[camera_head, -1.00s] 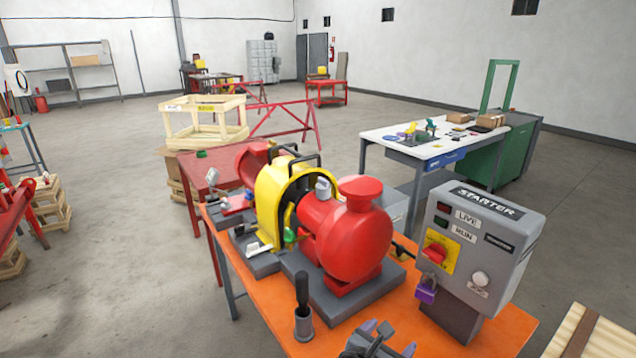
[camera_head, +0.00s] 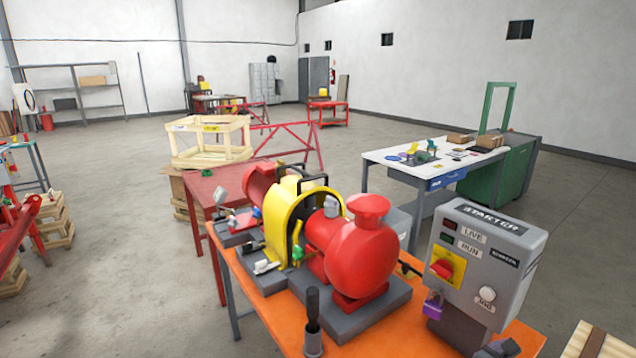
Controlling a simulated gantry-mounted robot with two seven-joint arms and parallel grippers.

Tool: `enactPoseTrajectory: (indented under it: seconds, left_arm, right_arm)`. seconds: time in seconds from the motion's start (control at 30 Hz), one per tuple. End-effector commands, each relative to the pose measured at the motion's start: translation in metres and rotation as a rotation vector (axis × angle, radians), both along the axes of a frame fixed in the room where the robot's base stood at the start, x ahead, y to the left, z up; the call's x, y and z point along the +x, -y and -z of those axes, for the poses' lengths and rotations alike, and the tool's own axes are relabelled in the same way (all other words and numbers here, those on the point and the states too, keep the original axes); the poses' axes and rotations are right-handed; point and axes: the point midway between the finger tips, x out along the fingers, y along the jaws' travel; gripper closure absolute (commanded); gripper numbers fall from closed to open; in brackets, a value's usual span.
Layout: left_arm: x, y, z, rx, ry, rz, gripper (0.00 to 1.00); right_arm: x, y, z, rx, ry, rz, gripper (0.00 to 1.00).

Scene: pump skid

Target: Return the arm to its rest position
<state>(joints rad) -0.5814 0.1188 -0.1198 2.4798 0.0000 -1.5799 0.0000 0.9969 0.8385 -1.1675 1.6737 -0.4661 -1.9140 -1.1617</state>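A small dark grey piece (camera_head: 498,348), which looks like part of my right gripper, shows at the bottom edge below the starter box. Most of it is cut off, so its fingers and any hold cannot be made out. My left gripper is not in view. The red pump (camera_head: 362,255) with its yellow coupling guard (camera_head: 277,222) stands on a grey base on the orange bench (camera_head: 262,305). The grey starter box (camera_head: 478,258) stands at the bench's right, with a purple padlock (camera_head: 433,304) hanging at its red and yellow switch (camera_head: 446,268).
A dark-handled tool stands in a grey cup (camera_head: 313,341) at the bench front. A red table (camera_head: 205,188) adjoins behind. A white table (camera_head: 385,156) with small items stands at back right, near a green frame (camera_head: 483,110). A wooden crate (camera_head: 188,150) stands behind left. Open floor lies between.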

Motion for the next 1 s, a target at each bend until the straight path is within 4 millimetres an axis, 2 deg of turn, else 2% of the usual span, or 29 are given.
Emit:
enactPoseTrajectory:
  seconds: [0.03, 0.17, 0.23, 0.37, 0.57, 0.8, 1.0]
  left_arm:
    - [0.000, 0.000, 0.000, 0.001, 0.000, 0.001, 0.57]
    - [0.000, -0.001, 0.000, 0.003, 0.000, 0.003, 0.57]
    - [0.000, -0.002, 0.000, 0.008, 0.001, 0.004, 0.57]
    - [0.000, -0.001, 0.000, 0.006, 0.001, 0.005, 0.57]
    - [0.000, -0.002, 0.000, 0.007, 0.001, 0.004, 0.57]
    - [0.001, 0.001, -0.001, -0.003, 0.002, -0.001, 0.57]
    - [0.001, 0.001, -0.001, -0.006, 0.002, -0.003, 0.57]
  right_arm:
    - [-0.006, 0.022, -0.004, -0.021, 0.001, 0.031, 0.13]
    - [-0.021, 0.069, -0.013, -0.064, 0.000, 0.100, 0.13]
    - [-0.027, 0.056, 0.007, -0.009, 0.017, 0.080, 0.13]
    - [-0.041, 0.042, 0.036, 0.102, 0.074, 0.069, 0.13]
    - [-0.073, 0.017, 0.083, 0.307, 0.173, 0.077, 0.13]
    - [-0.137, -0.015, 0.138, 0.645, 0.359, 0.181, 0.13]
    - [-0.197, -0.033, 0.161, 0.902, 0.541, 0.339, 0.13]
